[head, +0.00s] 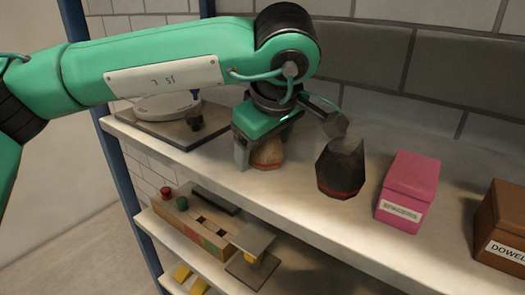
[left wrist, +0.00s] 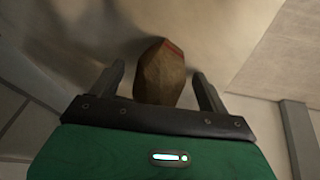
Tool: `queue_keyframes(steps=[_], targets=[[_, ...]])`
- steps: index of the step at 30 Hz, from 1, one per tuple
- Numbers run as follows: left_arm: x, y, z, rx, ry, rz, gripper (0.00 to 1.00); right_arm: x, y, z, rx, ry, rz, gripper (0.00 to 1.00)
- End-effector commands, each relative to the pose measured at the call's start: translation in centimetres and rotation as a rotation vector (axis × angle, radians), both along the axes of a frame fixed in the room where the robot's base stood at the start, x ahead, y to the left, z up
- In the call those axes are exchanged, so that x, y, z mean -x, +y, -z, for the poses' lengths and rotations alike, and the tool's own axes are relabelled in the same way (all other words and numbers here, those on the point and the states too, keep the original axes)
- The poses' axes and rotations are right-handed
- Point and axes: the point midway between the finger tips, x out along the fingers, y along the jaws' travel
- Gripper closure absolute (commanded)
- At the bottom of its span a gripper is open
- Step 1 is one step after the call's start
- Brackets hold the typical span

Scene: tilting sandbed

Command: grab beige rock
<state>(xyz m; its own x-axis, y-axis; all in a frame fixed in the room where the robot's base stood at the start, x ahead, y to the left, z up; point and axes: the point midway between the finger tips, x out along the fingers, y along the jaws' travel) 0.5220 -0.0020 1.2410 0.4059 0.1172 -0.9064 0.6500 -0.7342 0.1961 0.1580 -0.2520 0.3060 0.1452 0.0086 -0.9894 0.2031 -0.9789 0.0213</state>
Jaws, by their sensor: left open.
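The beige rock (head: 267,154) stands on the upper shelf, partly hidden under my left gripper in the head view. In the left wrist view the beige rock (left wrist: 160,74) is tan and faceted with a red band near its far end. It lies between the two fingers of my left gripper (left wrist: 163,80). The gripper (head: 262,158) is open, with a finger on each side of the rock. A gap shows between the rock and the fingers in the wrist view. My right gripper is not in view.
A dark rock with a red band (head: 341,170) stands just right of the gripper. Farther right are a pink box (head: 408,190) and a brown box (head: 503,225). A scale-like device (head: 168,108) sits left. The lower shelf (head: 172,241) holds a wooden block with knobs (head: 195,222).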

Motion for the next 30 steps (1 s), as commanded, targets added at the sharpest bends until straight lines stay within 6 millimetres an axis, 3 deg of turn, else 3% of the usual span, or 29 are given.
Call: queue_keyframes(steps=[5,14,23,30], targets=[[0.0,0.0,-0.1,0.001,-0.001,0.000,0.24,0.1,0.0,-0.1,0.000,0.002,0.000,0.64],[0.0,0.0,-0.1,0.000,0.000,0.000,0.83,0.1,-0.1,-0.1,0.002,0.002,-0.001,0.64],[0.0,0.0,-0.3,0.001,-0.001,-0.001,0.85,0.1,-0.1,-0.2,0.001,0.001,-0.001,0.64],[0.0,-0.1,-2.1,0.002,-0.001,0.000,0.85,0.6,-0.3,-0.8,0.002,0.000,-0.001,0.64]])
